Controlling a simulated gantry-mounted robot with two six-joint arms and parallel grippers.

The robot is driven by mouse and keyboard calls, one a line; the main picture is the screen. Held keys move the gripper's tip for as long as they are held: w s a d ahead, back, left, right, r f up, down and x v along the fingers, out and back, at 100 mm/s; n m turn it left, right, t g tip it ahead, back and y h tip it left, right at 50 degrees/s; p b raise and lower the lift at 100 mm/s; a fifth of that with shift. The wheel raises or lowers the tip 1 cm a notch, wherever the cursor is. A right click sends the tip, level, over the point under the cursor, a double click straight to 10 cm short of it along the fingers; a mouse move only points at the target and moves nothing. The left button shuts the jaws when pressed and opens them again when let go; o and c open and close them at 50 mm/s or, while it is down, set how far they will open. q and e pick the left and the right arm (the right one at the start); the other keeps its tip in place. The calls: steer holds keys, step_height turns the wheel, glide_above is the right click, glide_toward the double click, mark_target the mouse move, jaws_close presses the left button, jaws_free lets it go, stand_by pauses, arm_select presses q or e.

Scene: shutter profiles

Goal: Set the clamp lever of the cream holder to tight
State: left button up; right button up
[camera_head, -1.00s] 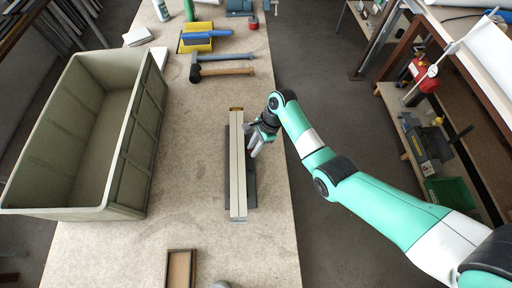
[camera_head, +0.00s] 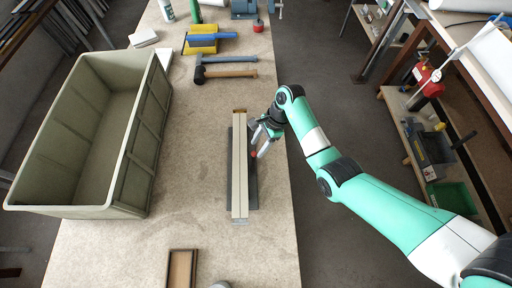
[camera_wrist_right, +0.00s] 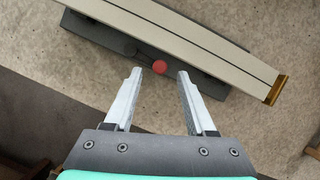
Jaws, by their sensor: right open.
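A long cream profile (camera_head: 240,170) with a groove along it lies on a dark grey base (camera_head: 253,190) on the bench; it also crosses the top of the right wrist view (camera_wrist_right: 190,38). A lever with a red knob (camera_wrist_right: 160,67) and a dark arm (camera_wrist_right: 135,50) sticks out at the base's side. The red knob also shows small in the head view (camera_head: 254,154). My right gripper (camera_wrist_right: 160,73) is open and empty, with the knob between its fingertips in the wrist picture; contact cannot be told. My left gripper is not in view.
A large green-grey bin (camera_head: 125,165) stands at the left of the bench (camera_head: 200,225). A small brown tray (camera_head: 182,268) lies in front. Bare bench surrounds the profile.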

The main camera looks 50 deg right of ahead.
steer(key=p+v, duration=0.1)
steer(key=v, duration=0.7)
steer(key=shift+r, duration=0.25)
steer(key=shift+d, duration=0.15)
